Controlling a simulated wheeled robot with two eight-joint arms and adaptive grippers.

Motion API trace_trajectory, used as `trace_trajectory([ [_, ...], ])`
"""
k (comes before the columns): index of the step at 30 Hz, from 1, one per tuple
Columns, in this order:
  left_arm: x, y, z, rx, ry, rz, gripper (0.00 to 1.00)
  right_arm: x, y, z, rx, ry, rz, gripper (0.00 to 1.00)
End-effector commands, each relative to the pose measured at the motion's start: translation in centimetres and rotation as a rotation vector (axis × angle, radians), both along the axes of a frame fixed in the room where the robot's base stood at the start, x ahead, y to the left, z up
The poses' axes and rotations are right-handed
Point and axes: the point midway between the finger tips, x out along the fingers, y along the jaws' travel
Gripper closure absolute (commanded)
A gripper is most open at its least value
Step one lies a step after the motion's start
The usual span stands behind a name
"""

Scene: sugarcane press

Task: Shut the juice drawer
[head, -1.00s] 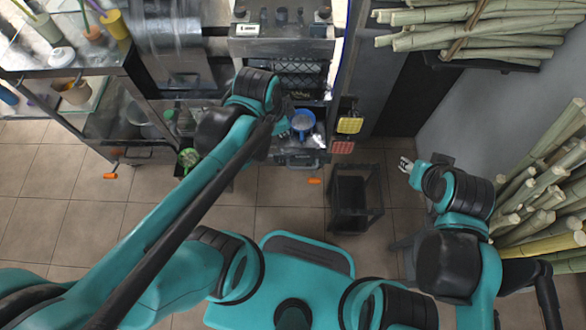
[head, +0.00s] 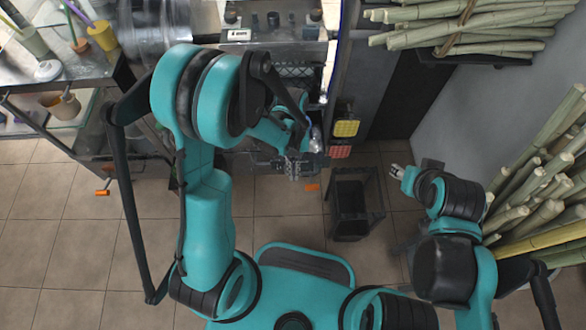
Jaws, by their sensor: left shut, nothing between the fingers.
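The juice drawer (head: 320,159) is low in the press cabinet, just left of the yellow and red buttons. My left arm covers most of it, so I cannot tell exactly how far out it stands. The blue jug in it is largely hidden. My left gripper (head: 297,167) is shut and empty at the drawer's front. Whether it touches the drawer front I cannot tell. My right gripper (head: 397,172) hangs off to the right, away from the drawer; its fingers are too small to judge.
A dark open-framed bin (head: 350,205) stands on the floor right of the drawer. The yellow button (head: 346,128) and red button (head: 340,151) sit on the cabinet. Cane stalks (head: 530,205) lean at the right.

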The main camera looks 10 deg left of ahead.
Motion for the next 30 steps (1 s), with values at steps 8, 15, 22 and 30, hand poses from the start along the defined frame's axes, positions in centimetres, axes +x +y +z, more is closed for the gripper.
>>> trace_trajectory([
  [8, -1.7, -0.6, -6.3, 0.000, -0.001, 0.001, 1.00, 0.0, 0.0, -3.3, 0.000, 0.000, 0.000, 0.60],
  [15, 0.5, 0.2, -6.4, 0.001, -0.001, 0.004, 1.00, 0.0, 0.0, -4.1, 0.000, 0.000, 0.000, 0.60],
  [22, 1.7, 0.5, -6.1, 0.000, -0.001, 0.003, 1.00, 0.0, 0.0, -4.3, 0.000, 0.000, 0.000, 0.60],
  [30, 1.7, 0.5, -6.0, 0.000, -0.001, 0.003, 1.00, 0.0, 0.0, -4.3, 0.000, 0.000, 0.000, 0.60],
])
